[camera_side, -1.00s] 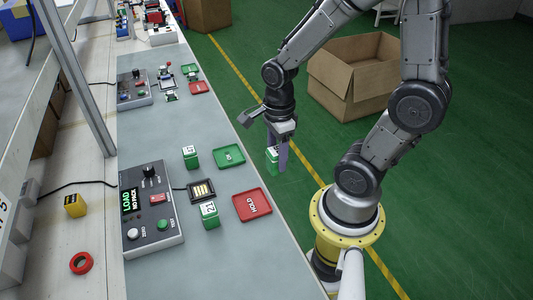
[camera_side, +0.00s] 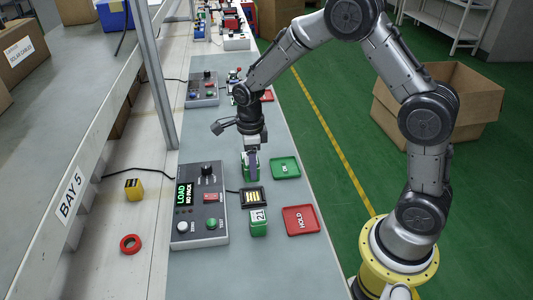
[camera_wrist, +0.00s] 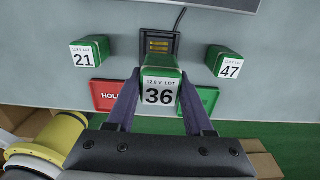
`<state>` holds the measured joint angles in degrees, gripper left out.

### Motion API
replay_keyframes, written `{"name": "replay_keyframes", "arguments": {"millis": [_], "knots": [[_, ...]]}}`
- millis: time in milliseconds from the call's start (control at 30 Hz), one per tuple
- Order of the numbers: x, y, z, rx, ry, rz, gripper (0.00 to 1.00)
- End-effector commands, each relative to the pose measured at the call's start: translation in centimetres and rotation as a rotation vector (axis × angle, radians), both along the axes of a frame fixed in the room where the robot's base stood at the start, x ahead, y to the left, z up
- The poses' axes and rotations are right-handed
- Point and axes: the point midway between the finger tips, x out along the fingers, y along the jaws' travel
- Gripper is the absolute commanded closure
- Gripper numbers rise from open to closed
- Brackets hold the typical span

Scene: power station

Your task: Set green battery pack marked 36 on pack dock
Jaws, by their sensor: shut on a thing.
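My gripper (camera_wrist: 160,100) is shut on the green battery pack marked 36 (camera_wrist: 159,95), which is upright between the two fingers with its white label facing the wrist camera. In the side view my gripper (camera_side: 251,165) is over the bench, just behind the pack dock (camera_side: 253,204). The dock, a dark block with gold contacts, looks empty. In the wrist view the dock (camera_wrist: 158,35) shows past the held pack, which hides its lower part. Green beside the fingers in the side view could be pack 36 or pack 47; I cannot tell.
Green pack 21 (camera_side: 259,224) stands near the dock; green pack 47 (camera_wrist: 226,64) stands on its other side. A red HOLD tray (camera_side: 300,220) and green OK tray (camera_side: 285,168) lie along the bench edge. The control box (camera_side: 201,205) reads LOAD, NO PACK.

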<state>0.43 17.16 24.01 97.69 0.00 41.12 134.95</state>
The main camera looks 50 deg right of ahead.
Motion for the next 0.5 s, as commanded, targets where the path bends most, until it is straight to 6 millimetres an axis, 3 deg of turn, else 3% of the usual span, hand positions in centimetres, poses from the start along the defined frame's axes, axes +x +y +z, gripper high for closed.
{"name": "replay_keyframes", "arguments": {"millis": [500], "knots": [[-0.2,0.2,-4.3,0.000,0.003,0.007,1.00]]}}
